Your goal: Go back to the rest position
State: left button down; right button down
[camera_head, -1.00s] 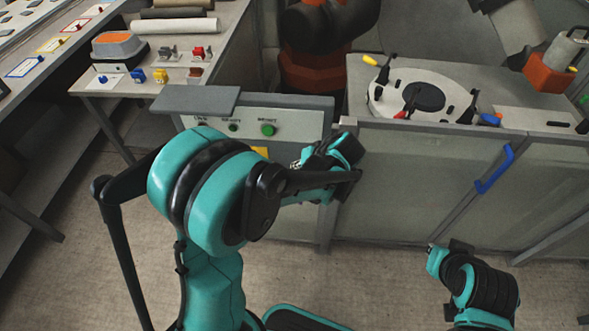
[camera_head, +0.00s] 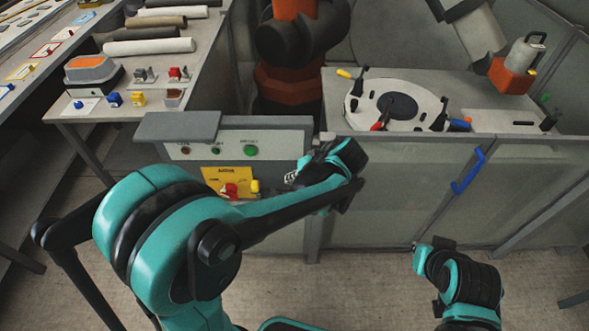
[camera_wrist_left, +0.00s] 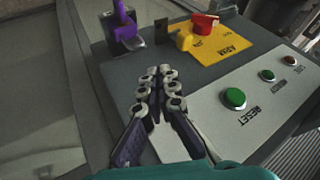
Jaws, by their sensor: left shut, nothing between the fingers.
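My left gripper (camera_head: 292,178) is in front of the right end of the control panel, above the floor in the head view. In the left wrist view, its fingers (camera_wrist_left: 157,78) are shut with nothing between them, and they point over the dark panel top. They appear apart from the buttons and switches. My right arm is folded low at the right of the head view. Its end (camera_head: 424,260) is small and its fingers cannot be made out.
The control panel (camera_head: 283,139) has a green button (camera_head: 250,150) and a yellow plate with a red switch (camera_head: 229,190). A purple handle (camera_wrist_left: 125,22) is beside my left fingers. A white round mould (camera_head: 427,101) lies on the right bench. A blue handle (camera_head: 468,172) is on its front.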

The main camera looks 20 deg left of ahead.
pick_arm(q)
jog(key=s+a+r+m+t+h, duration=0.1)
jog(key=s+r+m+t+h, duration=0.1)
jog(key=s, duration=0.5)
jog(key=s+r+m+t+h, duration=0.2)
jog(key=s+h, duration=0.2)
jog(key=s, duration=0.3)
jog(key=shift+a+r+h, duration=0.15)
jog(key=shift+a+h, duration=0.25)
